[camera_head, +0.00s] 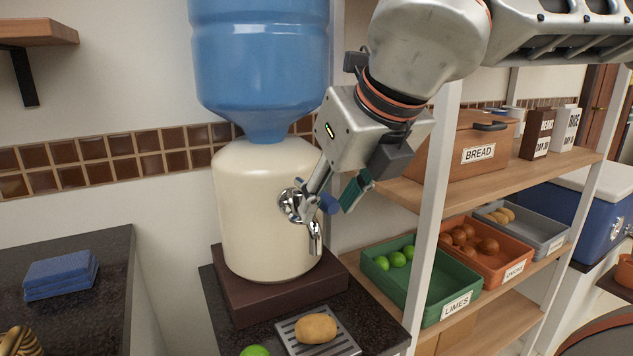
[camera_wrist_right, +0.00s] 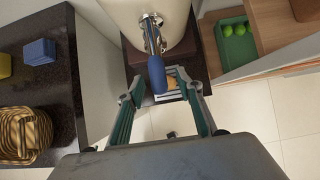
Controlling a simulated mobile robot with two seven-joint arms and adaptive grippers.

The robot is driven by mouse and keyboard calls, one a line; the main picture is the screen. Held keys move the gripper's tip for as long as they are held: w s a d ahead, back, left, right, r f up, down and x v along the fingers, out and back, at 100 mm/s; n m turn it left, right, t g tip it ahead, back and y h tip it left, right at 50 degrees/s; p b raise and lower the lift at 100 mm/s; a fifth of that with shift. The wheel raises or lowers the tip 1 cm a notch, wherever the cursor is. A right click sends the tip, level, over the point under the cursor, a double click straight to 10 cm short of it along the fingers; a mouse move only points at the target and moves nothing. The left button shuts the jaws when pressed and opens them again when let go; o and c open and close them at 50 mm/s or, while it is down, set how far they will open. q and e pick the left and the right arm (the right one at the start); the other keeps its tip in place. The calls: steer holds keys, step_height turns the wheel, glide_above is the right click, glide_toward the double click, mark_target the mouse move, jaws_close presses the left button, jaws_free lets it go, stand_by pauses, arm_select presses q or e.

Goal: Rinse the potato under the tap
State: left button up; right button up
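The tan potato (camera_head: 316,328) lies on the slotted metal drip tray (camera_head: 345,345) below the tap. The chrome tap (camera_head: 314,238) is on the cream water dispenser (camera_head: 262,200) and has a blue handle (camera_head: 328,204). No water stream shows. My right gripper (camera_head: 340,193) is at the handle. In the right wrist view its fingers (camera_wrist_right: 157,84) are open, one on each side of the blue handle (camera_wrist_right: 157,76), with gaps visible. There the potato (camera_wrist_right: 173,83) is partly hidden behind the handle and fingers. My left gripper is in neither view.
A lime (camera_head: 255,351) lies near the drip tray. A shelf at right holds a green limes crate (camera_head: 420,312), an orange onion crate (camera_head: 500,268) and a bread box (camera_head: 450,150). A dark counter (camera_head: 100,260) with blue folded cloths (camera_head: 60,275) stands at left.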

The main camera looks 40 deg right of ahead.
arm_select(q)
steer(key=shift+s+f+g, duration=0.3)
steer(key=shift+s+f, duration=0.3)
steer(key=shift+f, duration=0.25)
arm_select(e)
steer(key=shift+w+f, duration=0.1)
steer(key=shift+f, duration=0.15)
step_height(320, 180, up, 2)
steer(key=shift+r+p, duration=0.1)
steer(key=shift+p, duration=0.2)
steer(key=shift+r+p, duration=0.65)
steer(key=shift+r, duration=1.95)
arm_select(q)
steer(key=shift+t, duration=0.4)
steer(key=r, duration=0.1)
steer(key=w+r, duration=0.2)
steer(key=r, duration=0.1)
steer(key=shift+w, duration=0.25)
